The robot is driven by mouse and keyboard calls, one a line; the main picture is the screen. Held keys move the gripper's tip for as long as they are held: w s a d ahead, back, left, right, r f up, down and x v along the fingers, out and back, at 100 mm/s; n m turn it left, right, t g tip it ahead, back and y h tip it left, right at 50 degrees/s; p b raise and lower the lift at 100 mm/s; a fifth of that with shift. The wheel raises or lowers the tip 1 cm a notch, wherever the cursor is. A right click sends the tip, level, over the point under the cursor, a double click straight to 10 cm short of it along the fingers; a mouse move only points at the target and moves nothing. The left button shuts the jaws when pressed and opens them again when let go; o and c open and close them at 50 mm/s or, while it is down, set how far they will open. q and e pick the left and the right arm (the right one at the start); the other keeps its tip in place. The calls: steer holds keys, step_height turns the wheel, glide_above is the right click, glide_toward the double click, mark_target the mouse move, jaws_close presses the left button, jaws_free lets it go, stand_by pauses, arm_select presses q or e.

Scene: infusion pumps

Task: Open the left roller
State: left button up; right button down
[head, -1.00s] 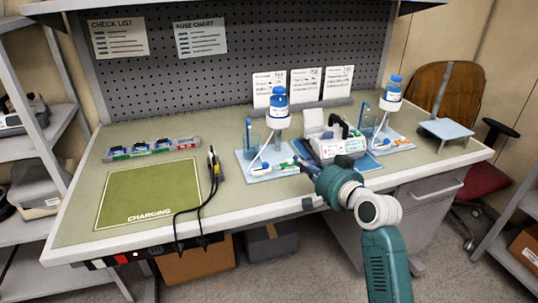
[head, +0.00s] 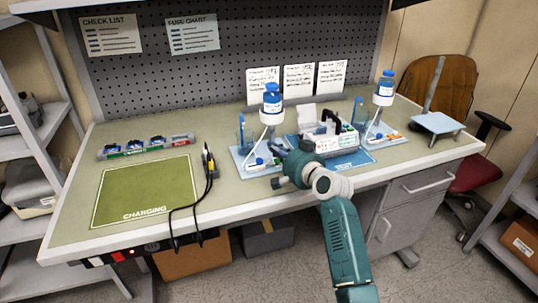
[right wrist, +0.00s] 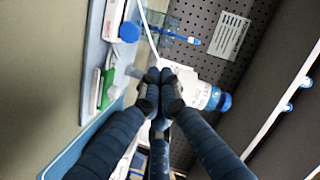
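The left infusion stand sits on a light-blue tray (head: 247,168). It carries an upside-down blue-and-white bottle (head: 271,103). A small blue-and-white part (head: 259,161), which may be the left roller, lies on this tray. In the right wrist view a round blue knob (right wrist: 129,32) and a green-and-white piece (right wrist: 107,88) lie on the tray. My right gripper (right wrist: 160,75) has its dark fingertips together, beside the stand. I see nothing clearly held between them. In the head view my right wrist hides part of the tray's right side. My left gripper is out of view.
A white pump (head: 328,140) with a black handle stands on a blue mat (head: 352,161) right of my gripper. A second stand with a bottle (head: 384,90) is farther right. Black cables (head: 207,180) hang over the front edge. The green charging mat (head: 145,190) is bare.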

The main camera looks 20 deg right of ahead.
mark_target(260, 161)
steer(key=shift+s+a+f, duration=0.2)
steer(key=shift+a+f, duration=0.55)
steer(key=shift+a, duration=0.05)
steer(key=shift+a+f, duration=0.15)
steer(key=shift+a, duration=0.05)
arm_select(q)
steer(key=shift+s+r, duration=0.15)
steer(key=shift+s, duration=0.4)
arm_select(e)
steer(key=shift+f, duration=0.15)
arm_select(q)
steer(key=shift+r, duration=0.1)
arm_select(e)
steer(key=shift+a, duration=0.15)
